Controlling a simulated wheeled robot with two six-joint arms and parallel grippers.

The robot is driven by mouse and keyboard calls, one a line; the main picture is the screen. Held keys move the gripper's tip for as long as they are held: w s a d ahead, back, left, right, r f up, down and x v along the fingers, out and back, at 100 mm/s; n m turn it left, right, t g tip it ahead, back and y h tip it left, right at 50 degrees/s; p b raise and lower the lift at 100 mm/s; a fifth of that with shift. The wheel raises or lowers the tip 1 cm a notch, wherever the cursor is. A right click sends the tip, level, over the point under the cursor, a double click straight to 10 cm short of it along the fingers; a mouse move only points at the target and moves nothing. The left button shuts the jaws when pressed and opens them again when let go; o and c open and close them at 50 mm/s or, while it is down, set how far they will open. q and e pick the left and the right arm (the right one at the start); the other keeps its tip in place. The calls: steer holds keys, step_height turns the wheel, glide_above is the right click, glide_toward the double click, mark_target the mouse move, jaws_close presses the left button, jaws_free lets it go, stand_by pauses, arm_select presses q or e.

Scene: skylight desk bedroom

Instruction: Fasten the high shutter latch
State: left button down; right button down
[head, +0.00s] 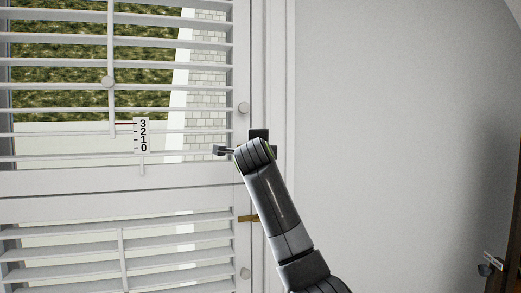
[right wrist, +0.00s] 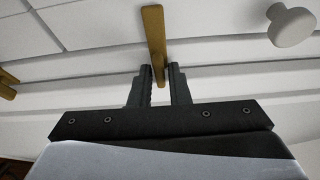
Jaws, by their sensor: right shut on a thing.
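A brass latch bar (right wrist: 154,35) shows in the right wrist view, running down between the fingertips of my right gripper (right wrist: 159,73). The two dark fingers are shut on its lower end. In the head view my right gripper (head: 240,148) is at the right edge of the upper shutter (head: 236,60), and the gripper and wrist hide the bar there. A second brass latch (head: 247,218) lies level lower down, at the edge of the lower shutter (head: 90,187). My left gripper is not in view.
A round white knob (head: 243,107) sits above my gripper; one shows in the right wrist view (right wrist: 291,26). A scale marked 3 to 0 (head: 141,135) hangs among the slats. The wall (head: 390,120) to the right is bare. Another brass piece (right wrist: 6,84) is at the wrist view's left edge.

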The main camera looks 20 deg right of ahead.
steer(key=c, duration=1.5)
jaws_free()
steer(key=b+v, duration=0.6)
steer(key=v, duration=1.1)
steer(key=shift+s, duration=0.15)
